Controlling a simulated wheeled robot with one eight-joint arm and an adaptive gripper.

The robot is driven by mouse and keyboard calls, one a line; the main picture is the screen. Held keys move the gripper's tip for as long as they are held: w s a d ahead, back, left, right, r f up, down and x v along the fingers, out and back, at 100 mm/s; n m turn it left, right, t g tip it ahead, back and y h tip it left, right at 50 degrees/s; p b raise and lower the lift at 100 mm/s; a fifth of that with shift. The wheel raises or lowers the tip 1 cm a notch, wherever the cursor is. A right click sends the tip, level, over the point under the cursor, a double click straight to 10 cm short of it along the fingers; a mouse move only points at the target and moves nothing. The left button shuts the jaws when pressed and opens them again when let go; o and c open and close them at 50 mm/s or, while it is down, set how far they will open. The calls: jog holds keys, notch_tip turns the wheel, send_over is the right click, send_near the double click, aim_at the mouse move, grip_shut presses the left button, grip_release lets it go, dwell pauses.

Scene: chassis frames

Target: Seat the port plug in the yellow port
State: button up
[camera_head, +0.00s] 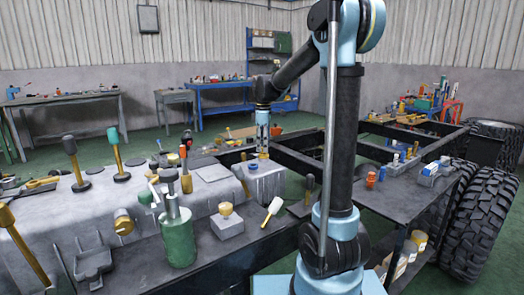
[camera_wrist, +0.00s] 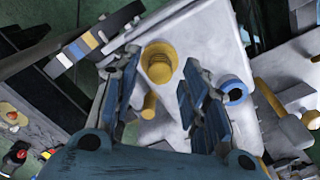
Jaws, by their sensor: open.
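My gripper (camera_head: 262,143) points down over a pale grey box (camera_head: 268,181) on the bench-like chassis in the head view. In the wrist view my gripper (camera_wrist: 159,60) is open, with its blue fingers apart. A yellow round fitting (camera_wrist: 159,66) stands on the pale box top (camera_wrist: 205,35) between the fingertips, with no clear contact. I cannot tell whether it is the yellow port alone or has the port plug in it. A smaller yellow rod-like piece (camera_wrist: 148,106) lies just below it.
A dark bar with white, blue and yellow bands (camera_wrist: 82,47) passes close to the left finger. Dark frame rails (camera_head: 392,132) run behind.

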notch_tip(320, 180, up, 10)
dwell(0.4)
